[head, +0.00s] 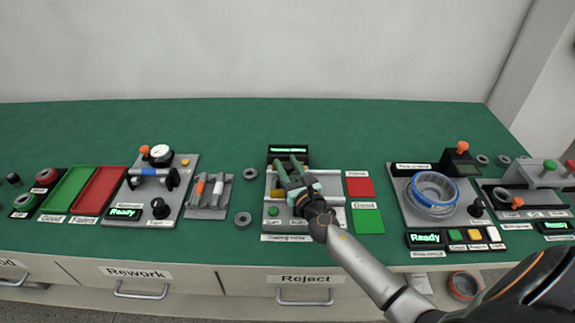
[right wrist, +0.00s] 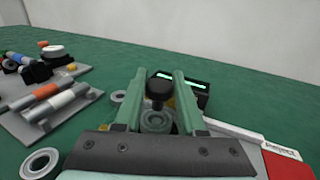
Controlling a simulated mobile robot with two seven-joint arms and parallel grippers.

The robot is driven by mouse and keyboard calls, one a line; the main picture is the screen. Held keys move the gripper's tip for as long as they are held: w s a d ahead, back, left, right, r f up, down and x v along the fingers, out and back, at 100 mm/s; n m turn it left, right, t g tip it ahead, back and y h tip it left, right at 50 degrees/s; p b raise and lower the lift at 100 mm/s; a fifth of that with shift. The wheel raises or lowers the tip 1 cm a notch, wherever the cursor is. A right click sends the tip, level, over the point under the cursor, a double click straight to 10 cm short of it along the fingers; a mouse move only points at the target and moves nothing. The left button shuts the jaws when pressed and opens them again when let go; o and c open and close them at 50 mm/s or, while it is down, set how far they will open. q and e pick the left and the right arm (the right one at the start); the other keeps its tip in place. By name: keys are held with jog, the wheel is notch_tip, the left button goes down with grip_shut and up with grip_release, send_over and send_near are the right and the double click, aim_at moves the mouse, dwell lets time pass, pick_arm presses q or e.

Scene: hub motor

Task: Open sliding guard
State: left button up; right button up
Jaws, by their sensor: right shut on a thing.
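My right gripper (head: 288,164) reaches over the middle station (head: 330,184), fingers pointing to its back. In the right wrist view the green fingers (right wrist: 160,76) stand on either side of a black knob (right wrist: 158,88), and the gripper is shut on it. A grey round part (right wrist: 157,119) shows just under the knob. The exact contact is hard to see. The sliding guard cannot be clearly told apart here; my gripper and arm hide much of the station in the head view. My left gripper is not in view.
A lit display (head: 288,150) stands behind the station. Red (head: 360,187) and green (head: 367,220) pads lie to its right. A loose grey ring (head: 243,218) lies to its left. Further right is a station with a clear, blue-rimmed bowl (head: 433,209). The table's back is clear.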

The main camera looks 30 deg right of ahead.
grip_shut()
dwell(0.5)
jog(key=shift+s, duration=0.1)
dwell(0.3)
